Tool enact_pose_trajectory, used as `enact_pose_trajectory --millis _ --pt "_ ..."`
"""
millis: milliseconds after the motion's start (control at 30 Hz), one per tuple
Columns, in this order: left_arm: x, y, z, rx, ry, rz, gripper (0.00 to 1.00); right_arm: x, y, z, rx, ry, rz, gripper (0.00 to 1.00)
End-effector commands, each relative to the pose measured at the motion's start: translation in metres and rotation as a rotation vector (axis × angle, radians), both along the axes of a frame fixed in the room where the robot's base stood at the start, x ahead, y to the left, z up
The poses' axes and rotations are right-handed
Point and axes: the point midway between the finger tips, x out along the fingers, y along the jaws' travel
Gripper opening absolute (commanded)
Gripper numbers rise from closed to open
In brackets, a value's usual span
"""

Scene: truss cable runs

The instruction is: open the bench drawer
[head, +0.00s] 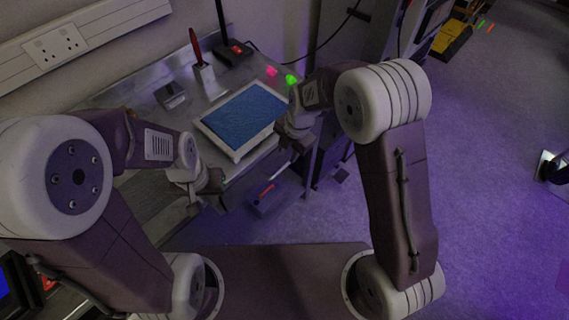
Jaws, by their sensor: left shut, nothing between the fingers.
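The metal-topped bench (110,92) runs along the wall at the left. A small grey box-like part (265,204) with a red item (266,191) in or on it shows below the bench's front edge. I cannot tell whether it is the drawer or a separate bin. No drawer handle can be made out. My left gripper (215,193) is shut and empty, low by the bench's front edge, to the left of that part. My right gripper (287,146) is by the bench's right front corner, beside the white tray; its fingers are too dark and small to read.
A white tray with a blue pad (243,117) lies on the bench. Behind it are a red-handled tool in a holder (203,72), a small metal box (171,95), and pink (271,71) and green (291,80) pieces. The floor (480,170) at right is mostly clear.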

Motion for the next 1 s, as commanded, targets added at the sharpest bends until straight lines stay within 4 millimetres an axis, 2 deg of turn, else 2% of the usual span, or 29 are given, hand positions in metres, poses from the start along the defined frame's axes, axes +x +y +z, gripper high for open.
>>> enact_pose_trajectory --millis 67,167,400,533,700,900,1000 --pt "0.0 0.0 0.0 0.0 0.0 0.0 0.0 0.0 0.0 0.0 0.001 -0.002 0.0 0.33" --pt "0.0 0.0 0.0 0.0 0.0 0.0 0.0 0.001 0.001 -0.01 0.0 0.002 -0.002 0.33" --pt "0.0 0.0 0.0 0.0 0.0 0.0 0.0 0.007 0.008 -0.059 0.0 0.001 -0.002 0.33" --pt "0.0 0.0 0.0 0.0 0.0 0.0 0.0 0.01 0.01 -0.078 0.0 0.0 -0.003 0.33" --pt "0.0 0.0 0.0 0.0 0.0 0.0 0.0 0.013 0.012 -0.087 0.001 -0.003 -0.003 0.33" --pt "0.0 0.0 0.0 0.0 0.0 0.0 0.0 0.013 0.012 -0.087 0.001 -0.003 -0.003 0.33" --pt "0.0 0.0 0.0 0.0 0.0 0.0 0.0 0.013 0.012 -0.087 0.001 -0.003 -0.003 0.05"
